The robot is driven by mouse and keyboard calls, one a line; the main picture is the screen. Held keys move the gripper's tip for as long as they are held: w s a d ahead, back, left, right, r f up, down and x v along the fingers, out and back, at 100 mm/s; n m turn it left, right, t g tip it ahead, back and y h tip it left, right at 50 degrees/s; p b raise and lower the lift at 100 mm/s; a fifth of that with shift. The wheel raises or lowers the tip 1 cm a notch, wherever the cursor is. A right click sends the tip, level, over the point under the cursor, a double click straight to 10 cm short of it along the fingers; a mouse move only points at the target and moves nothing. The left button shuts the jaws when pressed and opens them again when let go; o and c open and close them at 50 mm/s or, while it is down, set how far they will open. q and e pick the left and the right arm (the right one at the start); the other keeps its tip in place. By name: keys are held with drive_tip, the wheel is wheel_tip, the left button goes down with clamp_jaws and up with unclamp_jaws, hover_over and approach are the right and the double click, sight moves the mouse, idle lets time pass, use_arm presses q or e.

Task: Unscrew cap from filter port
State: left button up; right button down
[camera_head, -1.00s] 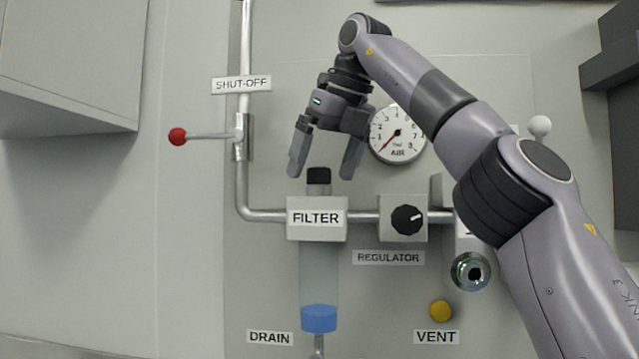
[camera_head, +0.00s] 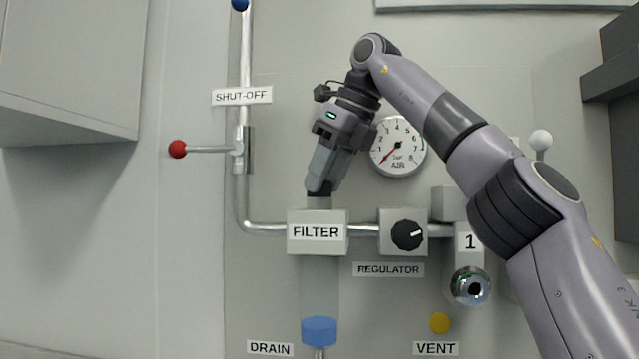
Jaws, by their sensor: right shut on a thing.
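The filter block (camera_head: 317,247) carries a FILTER label, with a clear bowl below it and a blue bottom piece (camera_head: 319,331). A short grey port (camera_head: 318,203) rises from its top. The black cap (camera_head: 319,193) sits at the port, mostly hidden behind the fingers. My right gripper (camera_head: 322,187) comes down from the upper right, tilted, with its fingers shut on the cap. Whether the cap is still seated on the port cannot be told. My left gripper is not in view.
A pressure gauge (camera_head: 398,146) is close right of my gripper. The red-knobbed shut-off lever (camera_head: 178,149) and vertical pipe stand left. The regulator knob (camera_head: 408,235) and yellow vent button (camera_head: 440,323) are at lower right. A grey box (camera_head: 60,70) juts out at upper left.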

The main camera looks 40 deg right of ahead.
drive_tip(key=shift+d+n, duration=0.2)
drive_tip(key=shift+n, duration=0.2)
drive_tip(key=shift+r+n+y+p, duration=0.1)
drive_tip(key=shift+n+y+p, duration=0.25)
drive_tip(key=shift+p, duration=0.3)
drive_tip(key=n+p, duration=0.1)
drive_tip(key=n+y+p, duration=0.1)
drive_tip(key=p, duration=0.1)
drive_tip(key=shift+w+d+n+g, duration=0.1)
drive_tip(key=shift+d+n+g, duration=0.1)
drive_tip(key=shift+n+g, duration=0.2)
drive_tip(key=shift+s+a+r+n+y+p, duration=0.15)
drive_tip(key=shift+s+a+n+y+p, duration=0.1)
drive_tip(key=shift+s+n+p, duration=0.1)
